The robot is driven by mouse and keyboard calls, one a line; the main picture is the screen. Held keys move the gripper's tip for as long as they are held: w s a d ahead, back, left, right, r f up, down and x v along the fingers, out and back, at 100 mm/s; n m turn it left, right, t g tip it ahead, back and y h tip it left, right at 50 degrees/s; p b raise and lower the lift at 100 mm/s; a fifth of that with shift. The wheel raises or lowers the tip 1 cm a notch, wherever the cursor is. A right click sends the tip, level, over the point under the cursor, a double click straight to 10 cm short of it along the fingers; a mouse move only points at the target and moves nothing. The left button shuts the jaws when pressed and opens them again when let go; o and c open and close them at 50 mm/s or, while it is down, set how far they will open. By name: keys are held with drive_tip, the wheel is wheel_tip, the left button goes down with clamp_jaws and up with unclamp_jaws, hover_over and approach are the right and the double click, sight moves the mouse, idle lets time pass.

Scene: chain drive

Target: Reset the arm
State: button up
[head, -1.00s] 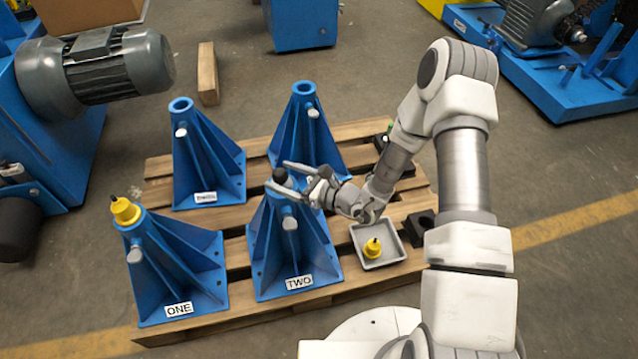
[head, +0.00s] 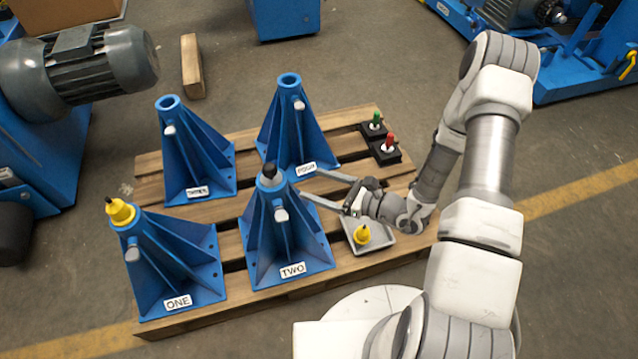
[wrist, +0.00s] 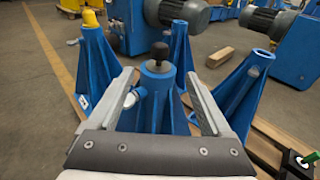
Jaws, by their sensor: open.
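My gripper (head: 311,190) is open and empty, to the right of the top of blue stand TWO (head: 285,240) in the head view. Its two fingers point left. A black knob-topped plug (head: 269,170) sits in the top of stand TWO. In the wrist view the black knob (wrist: 160,50) shows beyond and between the open fingers (wrist: 163,85), with nothing held. Blue stand ONE (head: 170,265) carries a yellow cap (head: 121,212) on its top. Another yellow piece (head: 361,235) lies in a grey tray (head: 378,246) below my gripper.
Stands THREE (head: 195,155) and FOUR (head: 290,130) have open tops. Black blocks with a green knob (head: 376,119) and a red knob (head: 389,141) sit at the right of the wooden pallet (head: 240,207). A motor (head: 85,70) is at left.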

drive_tip(key=shift+r, duration=0.1)
drive_tip(key=s+a+r+n+g+h, duration=0.1)
drive_tip(key=s+r+n+g, duration=0.35)
drive_tip(key=r+n, duration=0.35)
drive_tip(key=s+a+r+n+g+h, duration=0.1)
drive_tip(key=s+r+n+g, duration=0.4)
drive_tip(key=r, duration=0.4)
drive_tip(key=s+d+r+n+t+h, duration=0.3)
drive_tip(key=s+d+r+n+h, duration=0.15)
drive_tip(key=d+r+h, duration=0.2)
drive_tip(key=s+d+r+n+t+h, duration=0.35)
drive_tip(key=d+r+n+h, duration=0.25)
drive_tip(key=r, duration=0.2)
wheel_tip(320, 180, up, 24)
drive_tip(key=p, duration=2.3)
drive_tip(key=shift+w+d+p, duration=0.3)
drive_tip(key=shift+d+p, duration=0.05)
drive_tip(key=shift+d, duration=0.05)
drive_tip(key=shift+n, duration=0.25)
